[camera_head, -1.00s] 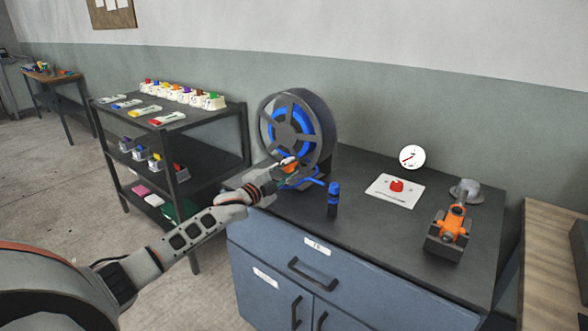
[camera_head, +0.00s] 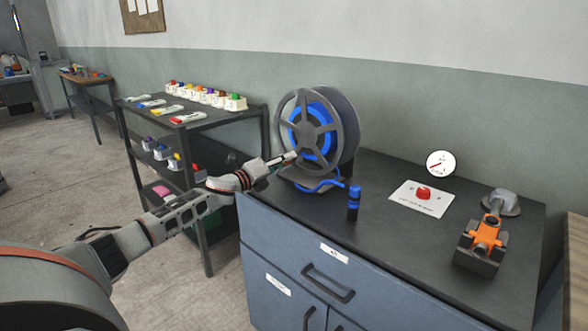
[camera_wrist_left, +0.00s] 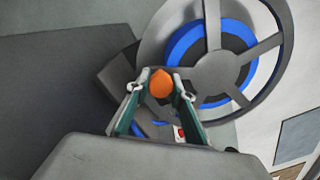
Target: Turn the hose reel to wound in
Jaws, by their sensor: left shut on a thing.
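The hose reel (camera_head: 342,118) stands on the blue cabinet, a grey spoked wheel with blue hose wound inside. Some hose (camera_head: 322,186) runs from its base to a blue and black nozzle (camera_head: 354,203) upright on the cabinet top. My left gripper (camera_head: 287,159) is at the reel's lower left rim. In the left wrist view my left gripper (camera_wrist_left: 160,82) is shut on the orange knob (camera_wrist_left: 160,88) of the reel, in front of the spoked wheel (camera_wrist_left: 222,72). In the head view the knob is hidden by the gripper. My right gripper is not in view.
On the blue cabinet (camera_head: 400,262) are a plate with a red button (camera_head: 423,193) and an orange valve device (camera_head: 487,236). A dark shelf (camera_head: 190,130) with coloured items stands at left.

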